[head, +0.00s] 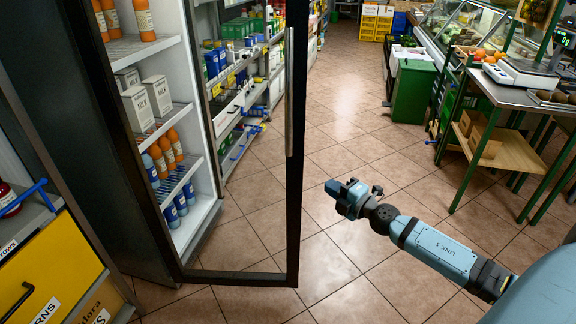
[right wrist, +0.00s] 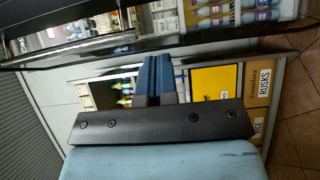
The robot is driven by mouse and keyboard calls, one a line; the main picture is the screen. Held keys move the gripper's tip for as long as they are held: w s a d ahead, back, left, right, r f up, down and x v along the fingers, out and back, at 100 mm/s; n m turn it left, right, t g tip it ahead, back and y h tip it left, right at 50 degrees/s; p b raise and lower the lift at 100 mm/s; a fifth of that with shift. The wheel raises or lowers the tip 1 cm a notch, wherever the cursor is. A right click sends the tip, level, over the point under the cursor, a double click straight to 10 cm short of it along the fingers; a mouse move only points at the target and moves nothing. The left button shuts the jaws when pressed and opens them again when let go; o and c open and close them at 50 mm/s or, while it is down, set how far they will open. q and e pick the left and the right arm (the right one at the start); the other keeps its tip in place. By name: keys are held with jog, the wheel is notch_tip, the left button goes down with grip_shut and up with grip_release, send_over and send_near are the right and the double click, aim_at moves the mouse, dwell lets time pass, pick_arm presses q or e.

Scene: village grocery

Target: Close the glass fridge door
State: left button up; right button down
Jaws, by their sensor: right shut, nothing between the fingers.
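The glass fridge door (head: 293,212) stands open in the head view, its black frame reaching out over the aisle floor. A long metal handle (head: 289,92) runs upright along its outer edge. My left gripper is not in view.
A yellow drawer unit (head: 52,270) stands at the lower left. A green-legged table (head: 500,93) with a scale stands at the right. A green bin (head: 412,90) is further back. The tiled floor between door and table is clear.

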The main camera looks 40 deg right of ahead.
jog(key=w, duration=0.1)
jog(key=p, duration=0.2)
send_near(299, 158)
jog(key=w+a, duration=0.3)
jog(key=w+b, duration=0.1)
jog(key=w+d+b, duration=0.1)
jog(key=shift+w+d+f, duration=0.2)
jog(key=shift+w, duration=0.15)
jog(key=shift+w+d, duration=0.2)
jog(key=shift+w, duration=0.05)
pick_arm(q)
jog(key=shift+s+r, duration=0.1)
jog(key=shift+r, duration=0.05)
pick_arm(e)
jog(key=shift+w+d+r, duration=0.1)
jog(key=shift+w+r, duration=0.05)
